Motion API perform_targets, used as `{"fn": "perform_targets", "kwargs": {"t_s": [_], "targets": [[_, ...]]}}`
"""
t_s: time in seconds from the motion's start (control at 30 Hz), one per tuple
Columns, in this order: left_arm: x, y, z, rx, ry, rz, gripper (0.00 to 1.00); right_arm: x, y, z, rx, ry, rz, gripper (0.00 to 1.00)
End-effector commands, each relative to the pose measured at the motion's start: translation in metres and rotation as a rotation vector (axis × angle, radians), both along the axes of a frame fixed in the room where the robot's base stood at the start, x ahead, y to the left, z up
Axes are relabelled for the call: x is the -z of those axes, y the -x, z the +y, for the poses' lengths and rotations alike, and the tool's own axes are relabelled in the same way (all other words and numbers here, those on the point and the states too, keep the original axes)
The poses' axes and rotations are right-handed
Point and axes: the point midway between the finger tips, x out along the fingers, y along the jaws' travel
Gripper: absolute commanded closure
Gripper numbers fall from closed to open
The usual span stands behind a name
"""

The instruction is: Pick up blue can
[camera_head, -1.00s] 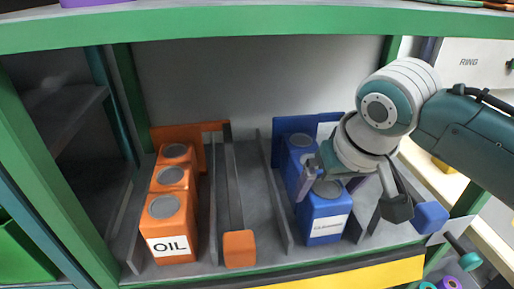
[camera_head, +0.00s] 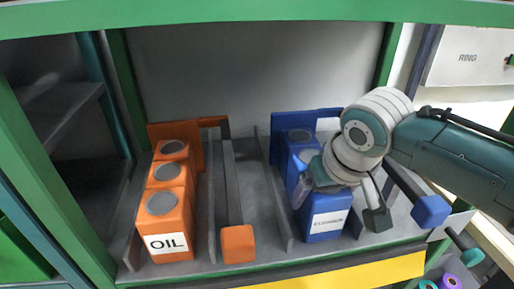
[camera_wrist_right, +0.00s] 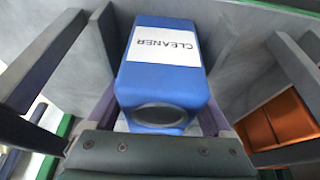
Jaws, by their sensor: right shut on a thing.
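The front blue can (camera_head: 326,222), a boxy can with a white label, stands upright at the front of the right shelf lane. More blue cans (camera_head: 297,140) stand behind it. My right gripper (camera_head: 318,194) reaches down over the front can from the right and is shut on it. In the right wrist view the can (camera_wrist_right: 165,85) with its CLEANER label lies between the two fingers of the gripper (camera_wrist_right: 160,118). The gripper hides part of the can's top in the head view. My left gripper is not in view.
Orange OIL cans (camera_head: 165,225) stand in the left lane. An orange-ended pusher bar (camera_head: 238,243) and a blue-ended one (camera_head: 430,210) flank the lanes. Grey dividers (camera_head: 263,195) rise beside the cans. The green shelf beam (camera_head: 250,33) crosses overhead.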

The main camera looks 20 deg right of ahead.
Motion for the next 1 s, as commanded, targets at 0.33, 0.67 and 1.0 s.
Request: {"fn": "perform_targets", "kwargs": {"t_s": [0.33,0.67,1.0], "targets": [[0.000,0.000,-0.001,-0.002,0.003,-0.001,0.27,0.000,0.000,0.000,0.000,0.000,0.000,0.84],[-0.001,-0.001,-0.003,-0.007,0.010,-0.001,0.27,-0.001,-0.001,0.000,0.000,0.000,-0.002,1.00],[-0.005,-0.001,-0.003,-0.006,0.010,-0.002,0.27,-0.020,-0.001,0.000,0.000,0.000,-0.005,1.00]]}}
